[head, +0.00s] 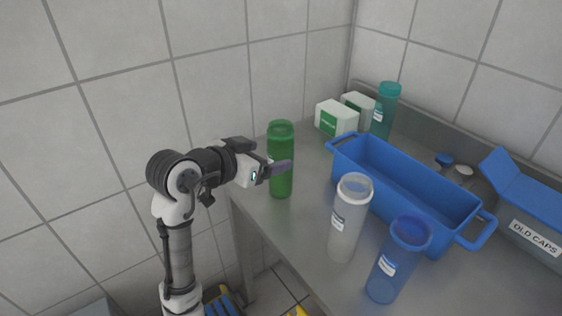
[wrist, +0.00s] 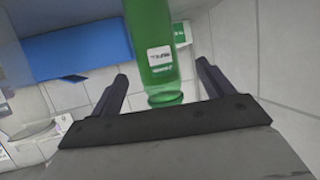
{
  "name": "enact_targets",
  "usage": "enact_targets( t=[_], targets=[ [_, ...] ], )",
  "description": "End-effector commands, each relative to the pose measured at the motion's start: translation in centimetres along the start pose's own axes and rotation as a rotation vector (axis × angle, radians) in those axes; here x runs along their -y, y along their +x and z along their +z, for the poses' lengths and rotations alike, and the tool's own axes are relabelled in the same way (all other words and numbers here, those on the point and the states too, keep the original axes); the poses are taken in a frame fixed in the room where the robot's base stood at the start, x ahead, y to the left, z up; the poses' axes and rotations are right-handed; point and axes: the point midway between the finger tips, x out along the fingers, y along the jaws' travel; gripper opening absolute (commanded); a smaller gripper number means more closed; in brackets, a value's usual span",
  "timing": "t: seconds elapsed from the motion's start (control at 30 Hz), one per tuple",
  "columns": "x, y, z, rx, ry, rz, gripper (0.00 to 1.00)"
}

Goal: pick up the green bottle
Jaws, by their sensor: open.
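The green bottle (head: 281,178) stands upright near the left edge of the metal table in the head view. In the wrist view the green bottle (wrist: 158,50) shows a white label and lies between the two fingers, its near end close to the palm. My gripper (head: 277,168) is open at the bottle's height, with a finger across the front of the bottle in the head view. The wrist view shows my gripper (wrist: 160,90) with its fingers apart, one on each side of the bottle. I cannot tell whether either finger touches it.
A clear bottle (head: 346,225) and a blue bottle (head: 392,268) stand right of the green one. A blue tray (head: 425,200) lies behind them. A teal bottle (head: 384,112) and white boxes (head: 336,118) are at the back. A bin labelled OLD CAPS (head: 532,238) is far right.

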Motion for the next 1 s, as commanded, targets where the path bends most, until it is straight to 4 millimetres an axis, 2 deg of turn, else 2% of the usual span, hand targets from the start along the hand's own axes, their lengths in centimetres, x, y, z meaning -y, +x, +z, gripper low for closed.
enact_targets(
  t=[0.17,0.4,0.7,1.0],
  targets=[
    [-0.2,1.5,-0.4,0.001,-0.002,0.003,0.8],
    [-0.4,4.8,-0.6,0.001,-0.002,0.002,0.8],
    [-0.3,5.5,-0.5,-0.001,-0.001,0.0,0.8],
    [-0.3,5.4,-0.5,0.0,0.0,0.0,0.42]
  ],
)
